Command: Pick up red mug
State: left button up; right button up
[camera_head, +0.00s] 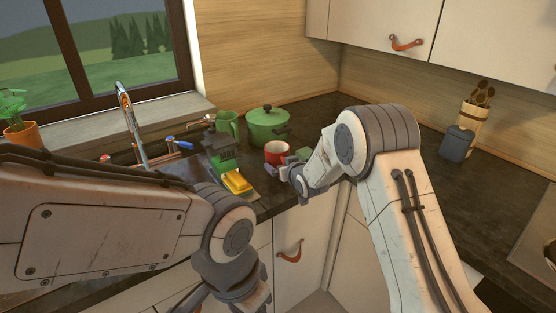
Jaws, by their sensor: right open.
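The red mug (272,158) stands upright on the dark counter, in front of the green pot, with its pale inside showing. My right gripper (284,173) is at the counter, just in front of and slightly right of the mug. It is open, and its jaws partly cover the mug's lower right side. I cannot tell whether it touches the mug. My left gripper (245,298) hangs low in front of the cabinets at the bottom edge, partly cut off and hidden by its own arm; its jaws are not clear.
A green lidded pot (267,128) stands behind the mug. A green jug (228,124), a green item (223,162) and a yellow sponge (237,183) are to the left, near the sink tap (131,124). A utensil holder (468,125) stands at right, where the counter is mostly clear.

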grip_shut()
jog(key=shift+r, duration=0.1)
dwell(1.2)
